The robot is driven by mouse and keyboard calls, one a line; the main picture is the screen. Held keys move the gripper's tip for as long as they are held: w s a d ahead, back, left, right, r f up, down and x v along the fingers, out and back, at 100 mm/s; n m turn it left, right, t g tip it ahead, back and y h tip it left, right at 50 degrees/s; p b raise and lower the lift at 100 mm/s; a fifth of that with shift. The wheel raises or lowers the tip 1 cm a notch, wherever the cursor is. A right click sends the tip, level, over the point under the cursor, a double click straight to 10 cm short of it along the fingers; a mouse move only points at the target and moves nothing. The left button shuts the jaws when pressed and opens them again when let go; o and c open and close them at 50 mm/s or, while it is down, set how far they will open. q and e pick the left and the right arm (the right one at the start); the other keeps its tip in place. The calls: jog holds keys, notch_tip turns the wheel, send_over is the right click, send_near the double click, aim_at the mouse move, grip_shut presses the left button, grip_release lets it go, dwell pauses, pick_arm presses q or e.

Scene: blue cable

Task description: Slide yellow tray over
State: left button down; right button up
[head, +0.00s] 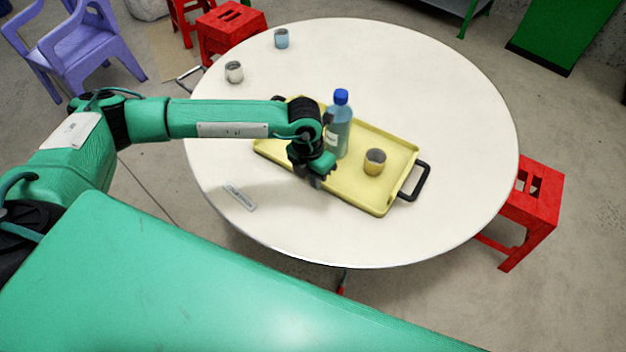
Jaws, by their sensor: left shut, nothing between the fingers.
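The yellow tray (372,201) lies on the round white table, set at a slant, with a black handle (423,181) at its right end. A clear bottle with a blue cap (340,128) stands upright on it, and a small cup (375,162) stands to the bottle's right. My left gripper (314,180) points down at the tray's near long side, left of its middle. It is shut and empty. I cannot tell whether it touches the tray. My left forearm hides part of the tray's far left end. My right gripper is not in view.
The white table (455,100) has free room right of and behind the tray. Two cups, one grey (234,72) and one blue (281,38), stand at its far left. A small label (240,197) lies near the left front edge. Red stools (530,205) surround the table.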

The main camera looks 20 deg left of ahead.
pick_arm(q)
jog(key=shift+y, duration=0.8)
jog(key=a+f+p, duration=0.1)
jog(key=f, duration=0.2)
jog(key=a+f, duration=0.1)
jog(key=f, duration=0.1)
jog(key=w+a+f+p, duration=0.1)
jog(key=f, duration=0.2)
jog(key=shift+w+a+f+p, duration=0.1)
jog(key=shift+a+f+p, duration=0.2)
jog(key=shift+a, duration=0.05)
jog(key=w, duration=0.1)
jog(key=w+f+p, duration=0.1)
jog(key=shift+w+d, duration=0.3)
jog(key=shift+d, duration=0.1)
jog(key=shift+w+d, duration=0.2)
jog(key=shift+w, duration=0.45)
